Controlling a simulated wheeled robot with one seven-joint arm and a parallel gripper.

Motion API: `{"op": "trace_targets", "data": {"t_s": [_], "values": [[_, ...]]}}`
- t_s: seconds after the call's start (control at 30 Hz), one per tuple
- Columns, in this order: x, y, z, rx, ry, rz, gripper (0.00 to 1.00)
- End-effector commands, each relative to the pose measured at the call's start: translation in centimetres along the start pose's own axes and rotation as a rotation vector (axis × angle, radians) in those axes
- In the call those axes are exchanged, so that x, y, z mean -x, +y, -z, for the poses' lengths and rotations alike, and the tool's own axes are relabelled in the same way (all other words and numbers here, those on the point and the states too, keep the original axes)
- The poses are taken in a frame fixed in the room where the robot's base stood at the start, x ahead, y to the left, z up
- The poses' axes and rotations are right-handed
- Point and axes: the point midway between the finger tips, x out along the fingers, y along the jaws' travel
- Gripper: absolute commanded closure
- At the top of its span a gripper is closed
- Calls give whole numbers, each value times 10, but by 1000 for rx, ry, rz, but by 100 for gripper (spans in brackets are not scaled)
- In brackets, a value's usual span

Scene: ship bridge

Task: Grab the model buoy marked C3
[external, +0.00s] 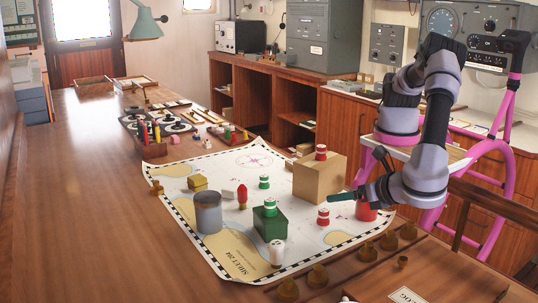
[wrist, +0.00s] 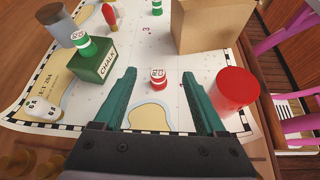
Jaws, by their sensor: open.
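A small red-and-white buoy (wrist: 158,79) stands upright on the chart, ahead of my gripper (wrist: 160,73) and between its two green fingers as seen in the wrist view. Its top has a label that looks like C3, but it is too small to read for certain. The same buoy (external: 323,216) shows in the external view, just left of my gripper (external: 343,196). My gripper is open and empty, above the chart. Another red-and-white buoy (external: 321,152) stands on the cardboard box. Green-and-white buoys stand on the green chalk box (wrist: 83,46) and on the chart (external: 264,182).
A red can (wrist: 237,90) stands close right of my gripper. The cardboard box (external: 318,179) is beyond it. A grey can (external: 208,213), a white piece (external: 277,253) and a red piece (external: 242,196) stand on the chart (external: 262,159). Brass knobs (external: 318,275) line the near edge.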

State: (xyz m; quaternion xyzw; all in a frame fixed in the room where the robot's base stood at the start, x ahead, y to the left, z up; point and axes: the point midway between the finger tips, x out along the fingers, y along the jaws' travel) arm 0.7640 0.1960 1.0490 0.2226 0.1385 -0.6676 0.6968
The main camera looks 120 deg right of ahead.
Motion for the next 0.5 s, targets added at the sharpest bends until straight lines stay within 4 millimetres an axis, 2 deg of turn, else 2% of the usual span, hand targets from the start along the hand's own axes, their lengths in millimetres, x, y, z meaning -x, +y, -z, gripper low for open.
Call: {"op": "trace_targets", "data": {"t_s": [0.03, 0.1, 0.2, 0.33, 0.5], "values": [[3, -3, 17, 30, -36, -28, 27], [6, -7, 32, 60, -73, -55, 27], [8, -10, 43, 85, -104, -77, 27], [-2, -10, 45, 96, -118, -82, 27], [-30, -7, 42, 95, -115, -81, 27]]}}
